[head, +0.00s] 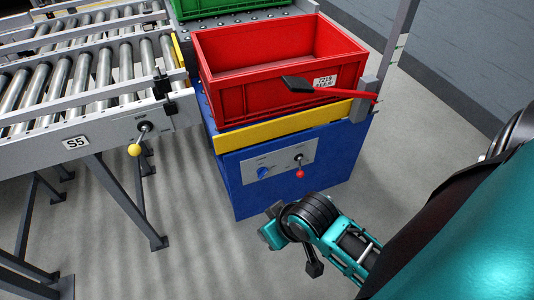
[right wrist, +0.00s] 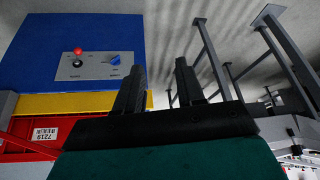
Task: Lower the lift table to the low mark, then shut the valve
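The lift table (head: 240,178) is a blue box with a yellow front edge (head: 285,126). Its front panel (head: 268,165) carries a blue knob (head: 263,172) and a small lever with a red ball (head: 300,174). I cannot tell which control is the valve. A red lever with a black grip (head: 297,85) crosses in front of the red crate. No low mark is readable. My right gripper (right wrist: 160,75) is open and empty, apart from the panel; the panel, red ball (right wrist: 78,50) and blue knob (right wrist: 114,58) show in the right wrist view. My left gripper is not in view.
A red crate (head: 222,97) sits on the lift table, with a green crate (head: 215,8) behind. A roller conveyor (head: 75,78) marked S5 stands left, with a yellow-ball lever (head: 135,150) and dark legs. A grey post (head: 398,40) rises at the table's right. Floor in front is clear.

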